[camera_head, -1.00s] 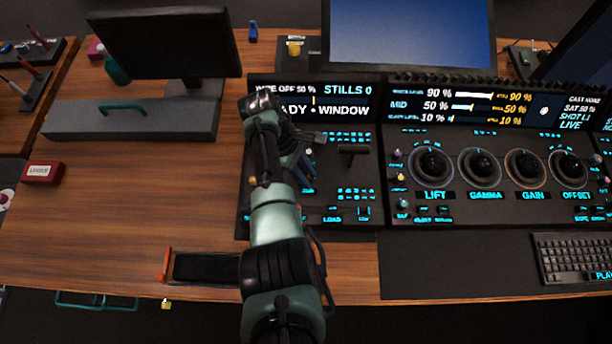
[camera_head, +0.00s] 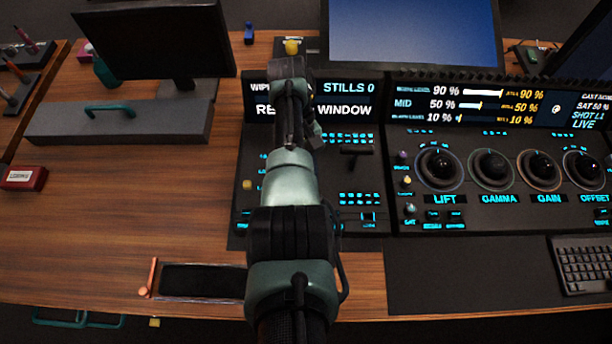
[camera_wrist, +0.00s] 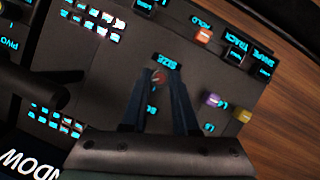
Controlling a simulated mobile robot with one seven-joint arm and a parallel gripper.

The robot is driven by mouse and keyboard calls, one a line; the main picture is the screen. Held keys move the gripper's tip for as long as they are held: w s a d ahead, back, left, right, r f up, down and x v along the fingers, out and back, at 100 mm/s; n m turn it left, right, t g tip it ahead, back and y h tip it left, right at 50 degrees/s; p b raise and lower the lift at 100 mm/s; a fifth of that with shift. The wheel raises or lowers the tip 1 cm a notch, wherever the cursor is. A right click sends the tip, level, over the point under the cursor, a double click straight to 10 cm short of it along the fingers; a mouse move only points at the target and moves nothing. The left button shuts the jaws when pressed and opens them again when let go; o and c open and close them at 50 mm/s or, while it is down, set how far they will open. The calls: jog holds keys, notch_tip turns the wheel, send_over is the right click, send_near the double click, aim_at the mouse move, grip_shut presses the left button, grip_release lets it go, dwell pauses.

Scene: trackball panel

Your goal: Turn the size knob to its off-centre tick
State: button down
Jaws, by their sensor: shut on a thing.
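The size knob (camera_wrist: 158,77) is a small reddish cap beside the SIZE label in the wrist view. My gripper (camera_wrist: 157,88) reaches down to it with one dark finger on each side and is shut on it. The knob's sides are partly covered by the fingers. I cannot make out its pointer or the off-centre tick. In the head view my arm covers the knob and the fingers.
An orange knob (camera_wrist: 204,36), a purple knob (camera_wrist: 213,100) and a yellow knob (camera_wrist: 243,116) stand nearby. Lit buttons (camera_wrist: 95,20) and a dark lever (camera_head: 355,150) are also close. Bare wood (camera_head: 130,220) lies left of the panel.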

jog(key=shift+m, duration=0.6)
jog(key=c, duration=0.7)
grip_release()
jog(key=b+v, duration=0.1)
jog(key=v, duration=0.5)
jog(key=b+v, duration=0.1)
jog(key=v, duration=0.6)
jog(key=shift+w+d, duration=0.1)
jog(key=shift+d, duration=0.15)
jog(key=shift+w, duration=0.1)
